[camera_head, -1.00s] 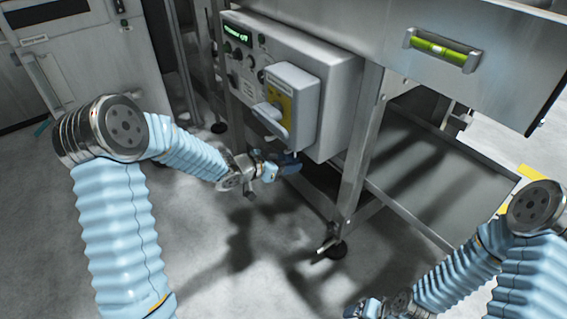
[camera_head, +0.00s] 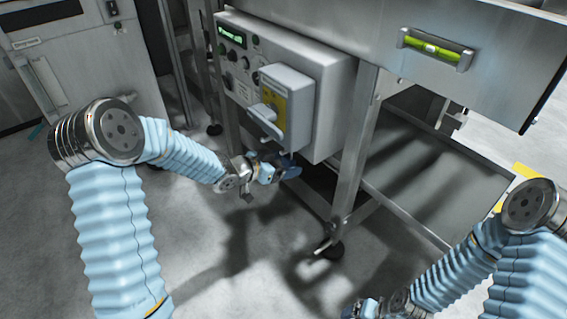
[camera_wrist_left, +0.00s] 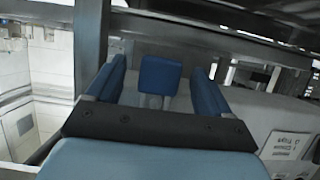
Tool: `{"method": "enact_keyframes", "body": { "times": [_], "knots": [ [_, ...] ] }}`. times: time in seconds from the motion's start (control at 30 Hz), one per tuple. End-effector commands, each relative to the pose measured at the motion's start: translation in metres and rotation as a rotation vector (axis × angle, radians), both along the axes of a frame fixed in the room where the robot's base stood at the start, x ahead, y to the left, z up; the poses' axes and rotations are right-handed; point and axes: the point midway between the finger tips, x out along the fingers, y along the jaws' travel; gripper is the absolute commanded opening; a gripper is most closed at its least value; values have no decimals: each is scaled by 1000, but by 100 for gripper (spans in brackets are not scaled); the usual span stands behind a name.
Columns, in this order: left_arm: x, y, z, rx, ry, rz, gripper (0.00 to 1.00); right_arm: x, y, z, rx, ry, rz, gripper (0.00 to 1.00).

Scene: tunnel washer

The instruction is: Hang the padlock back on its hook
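In the left wrist view, a blue square padlock body (camera_wrist_left: 160,76) with a short grey piece below it in the picture, likely its shackle, shows between the two blue fingers of my left gripper (camera_wrist_left: 159,66). A gap shows on each side of it, so the fingers stand open around or in front of it; I cannot tell its depth. In the head view my left gripper (camera_head: 279,168) is just below the grey control box (camera_head: 335,100). The padlock cannot be told apart from the dark blue fingers there, and I cannot make out the hook. My right gripper (camera_head: 364,309) is partly cut off at the bottom edge.
The control box carries a grey switch housing with a yellow plate (camera_head: 273,101), close above my left gripper. A steel frame leg (camera_head: 354,150) stands to its right. A green level vial (camera_head: 432,46) is on the upper panel. The floor below is open.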

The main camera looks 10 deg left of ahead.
Motion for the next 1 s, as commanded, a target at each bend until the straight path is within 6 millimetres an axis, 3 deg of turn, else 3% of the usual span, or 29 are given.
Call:
{"method": "enact_keyframes", "body": {
  "times": [0.37,0.8,1.0],
  "knots": [
    [-8,8,5,1,1,3,80,0,0,2,0,0,0,82],
    [-81,64,44,1,0,4,80,0,-1,21,-2,-2,-1,82],
    [-98,77,51,1,1,1,80,0,1,25,0,-1,2,82]
  ]
}}
